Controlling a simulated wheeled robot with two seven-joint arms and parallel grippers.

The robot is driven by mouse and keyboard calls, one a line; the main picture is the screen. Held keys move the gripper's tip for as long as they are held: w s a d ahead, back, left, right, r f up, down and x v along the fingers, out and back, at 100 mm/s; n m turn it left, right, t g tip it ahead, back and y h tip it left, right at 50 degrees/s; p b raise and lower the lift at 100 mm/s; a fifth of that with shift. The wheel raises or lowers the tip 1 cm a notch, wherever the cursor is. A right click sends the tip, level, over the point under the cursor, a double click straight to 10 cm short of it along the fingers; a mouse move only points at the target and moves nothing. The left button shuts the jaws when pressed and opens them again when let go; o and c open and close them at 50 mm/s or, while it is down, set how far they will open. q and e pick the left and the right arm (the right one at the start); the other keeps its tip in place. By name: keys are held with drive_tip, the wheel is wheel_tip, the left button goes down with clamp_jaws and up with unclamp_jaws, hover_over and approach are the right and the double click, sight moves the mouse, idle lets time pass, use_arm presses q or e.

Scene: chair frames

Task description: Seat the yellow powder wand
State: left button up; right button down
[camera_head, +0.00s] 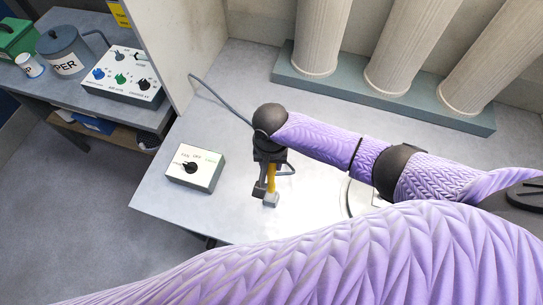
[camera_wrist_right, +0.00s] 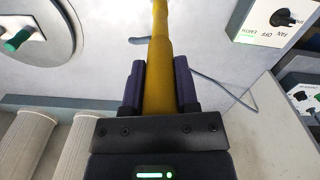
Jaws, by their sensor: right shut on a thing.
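My right gripper (camera_head: 266,188) hangs over the table in the head view, its fingers pointing down and shut on the yellow powder wand (camera_head: 271,178). In the right wrist view the wand (camera_wrist_right: 158,55) runs between the two dark fingers of the gripper (camera_wrist_right: 160,80) and out past the top edge, so its far end is out of view. In the head view a small grey piece shows at the wand's lower end; I cannot tell whether it touches the table. No seat for the wand can be made out. My left gripper is not in view.
A knob box (camera_head: 195,168) stands left of the gripper on the table (camera_head: 225,205). A grey cable (camera_head: 222,98) runs behind. Columns on a green base (camera_head: 385,100) line the back.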

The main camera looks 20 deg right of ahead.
wheel_tip(320, 180, down, 3)
drive_tip(key=shift+r+b, duration=0.1)
drive_tip(key=shift+b, duration=1)
drive_tip(key=shift+f+b, duration=0.55)
drive_tip(key=shift+f, duration=0.3)
drive_tip(key=shift+r, duration=0.1)
drive_tip(key=shift+p, duration=0.3)
drive_tip(key=shift+p, duration=0.35)
